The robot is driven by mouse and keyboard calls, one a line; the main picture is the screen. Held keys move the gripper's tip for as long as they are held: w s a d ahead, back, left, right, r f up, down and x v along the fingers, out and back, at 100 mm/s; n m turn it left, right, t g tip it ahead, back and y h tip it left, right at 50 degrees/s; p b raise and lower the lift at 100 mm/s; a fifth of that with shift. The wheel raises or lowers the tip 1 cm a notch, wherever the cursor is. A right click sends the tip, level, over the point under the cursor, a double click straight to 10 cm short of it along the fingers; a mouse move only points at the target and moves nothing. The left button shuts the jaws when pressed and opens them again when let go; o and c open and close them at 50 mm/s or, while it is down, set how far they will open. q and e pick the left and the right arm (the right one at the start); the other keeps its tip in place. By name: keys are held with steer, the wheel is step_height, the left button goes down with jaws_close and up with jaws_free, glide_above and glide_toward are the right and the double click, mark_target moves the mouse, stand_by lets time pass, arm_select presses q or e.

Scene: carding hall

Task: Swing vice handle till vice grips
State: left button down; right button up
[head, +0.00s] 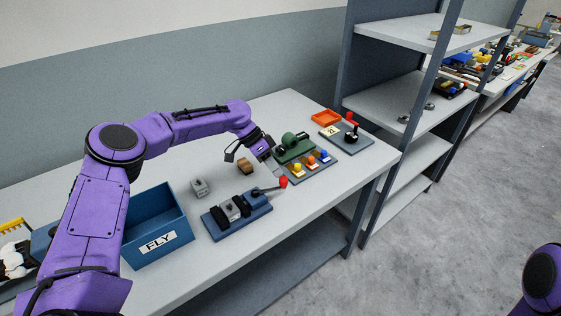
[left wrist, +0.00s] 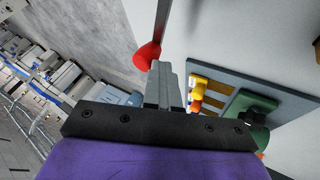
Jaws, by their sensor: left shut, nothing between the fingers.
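The vice (head: 251,204) sits on the bench on a blue base with dark jaws. A grey block (head: 230,210) sits between the jaws; I cannot tell whether they press on it. The vice handle (head: 265,190) points right and ends in a red knob (head: 283,181). My left gripper (head: 277,172) is just above and behind the knob. In the left wrist view the shut, empty fingers (left wrist: 165,85) are beside the red knob (left wrist: 146,55); I cannot tell whether they touch. My right gripper is out of view.
A blue bin marked FLY (head: 158,243) stands left of the vice. A loose grey block (head: 199,187) and a brown block (head: 246,166) lie behind. A board with coloured knobs (head: 311,167) and a red-handled lever (head: 352,129) stand right. The bench's front edge is near.

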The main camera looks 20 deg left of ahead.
arm_select(q)
steer(key=shift+s+d+r+m+g, duration=0.1)
steer(key=shift+s+d+m+g, duration=0.1)
steer(key=shift+d+m+g, duration=0.25)
steer(key=shift+s+d+m+g, duration=0.35)
steer(key=shift+d+m+g, duration=0.15)
steer(key=shift+m, duration=0.55)
steer(key=s+d+m+g+y+p, duration=0.2)
steer(key=s+m+g+y, duration=0.2)
steer(key=m, duration=0.6)
steer(key=shift+s+d+f+m+g+y, duration=0.25)
steer(key=shift+s+g, duration=0.3)
steer(key=shift+s, duration=0.5)
steer(key=shift+s+f, duration=0.1)
steer(key=shift+s, duration=0.05)
